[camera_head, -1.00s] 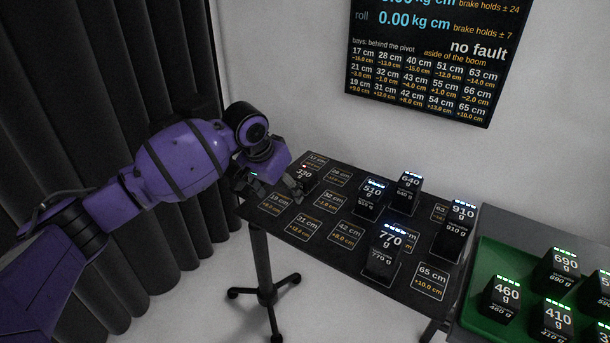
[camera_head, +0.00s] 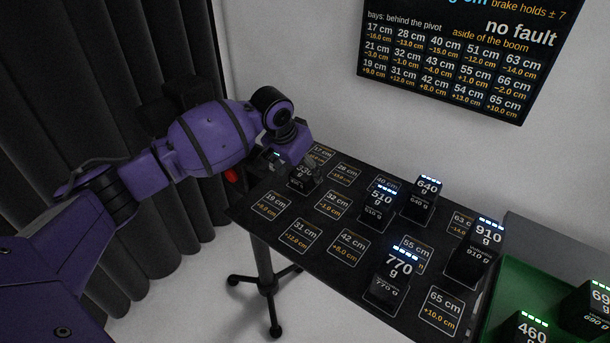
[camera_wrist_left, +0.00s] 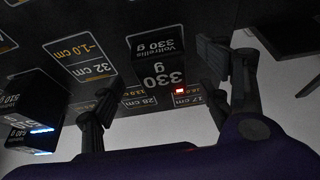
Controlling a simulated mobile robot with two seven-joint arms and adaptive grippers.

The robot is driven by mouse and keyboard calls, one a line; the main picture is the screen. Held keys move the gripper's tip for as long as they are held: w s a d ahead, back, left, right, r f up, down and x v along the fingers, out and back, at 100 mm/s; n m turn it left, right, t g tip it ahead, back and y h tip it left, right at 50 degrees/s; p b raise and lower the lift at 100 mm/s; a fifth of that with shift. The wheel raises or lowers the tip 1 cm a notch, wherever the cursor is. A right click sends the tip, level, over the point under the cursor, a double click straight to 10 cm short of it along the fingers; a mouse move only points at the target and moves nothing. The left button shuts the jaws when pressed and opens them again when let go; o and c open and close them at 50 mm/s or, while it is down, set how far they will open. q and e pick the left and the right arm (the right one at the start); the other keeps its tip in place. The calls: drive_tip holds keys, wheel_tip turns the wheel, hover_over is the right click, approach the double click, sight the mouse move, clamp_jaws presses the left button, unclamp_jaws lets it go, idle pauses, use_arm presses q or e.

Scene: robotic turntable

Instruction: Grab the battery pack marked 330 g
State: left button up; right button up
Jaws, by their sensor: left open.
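The black battery pack marked 330 g (camera_head: 302,180) stands at the far left of the dark marked table, partly hidden by my left gripper. In the left wrist view the pack (camera_wrist_left: 157,62) shows its 330 g label and a small red light. My left gripper (camera_head: 297,165) is open at the pack. In the left wrist view its two fingers (camera_wrist_left: 156,88) are spread, one on either side of the pack, with gaps visible. I cannot tell how deep the fingers reach. My right gripper is not in view.
The dark table (camera_head: 300,262) has labelled bays. Packs marked 510 g (camera_head: 378,207), 640 g (camera_head: 424,203), 770 g (camera_head: 389,279) and 910 g (camera_head: 477,252) stand to the right. A green tray (camera_head: 512,285) with more packs is at the right. A display (camera_head: 450,60) hangs behind.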

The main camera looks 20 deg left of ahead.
sight(303, 172)
use_arm(q)
drive_tip(key=x, duration=0.2)
drive_tip(key=shift+w+f, duration=0.25)
drive_tip(key=shift+f, duration=0.1)
drive_tip(key=shift+w+f, duration=0.1)
drive_tip(key=c, duration=1.5)
drive_tip(key=shift+c, duration=0.2)
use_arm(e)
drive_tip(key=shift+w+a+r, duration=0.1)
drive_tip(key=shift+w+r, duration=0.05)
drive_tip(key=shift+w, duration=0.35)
